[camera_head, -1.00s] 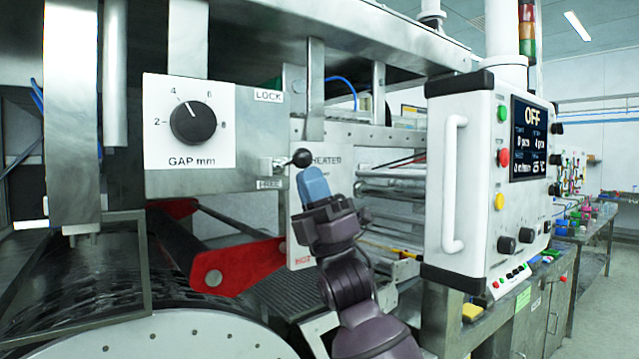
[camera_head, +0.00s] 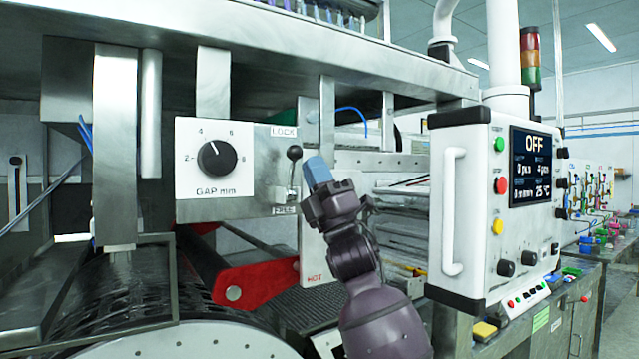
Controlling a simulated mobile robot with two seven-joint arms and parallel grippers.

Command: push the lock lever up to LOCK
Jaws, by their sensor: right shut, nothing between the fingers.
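The lock lever (camera_head: 294,153) has a black ball knob on a thin stem. It stands close to upright, leaning slightly right, with its knob just below the LOCK label (camera_head: 284,131). The FREE label (camera_head: 285,210) is below its pivot, partly hard to read. My right gripper (camera_head: 318,170) is shut and empty. Its blue fingertips are just right of the lever's knob and slightly lower. I cannot tell whether they touch the lever. My left gripper is not in view.
The gap dial (camera_head: 217,158) is on a white plate left of the lever. A red arm (camera_head: 255,283) lies below, above a dark drum. A white control panel (camera_head: 490,205) with a handle, showing OFF, stands to the right. A metal beam runs overhead.

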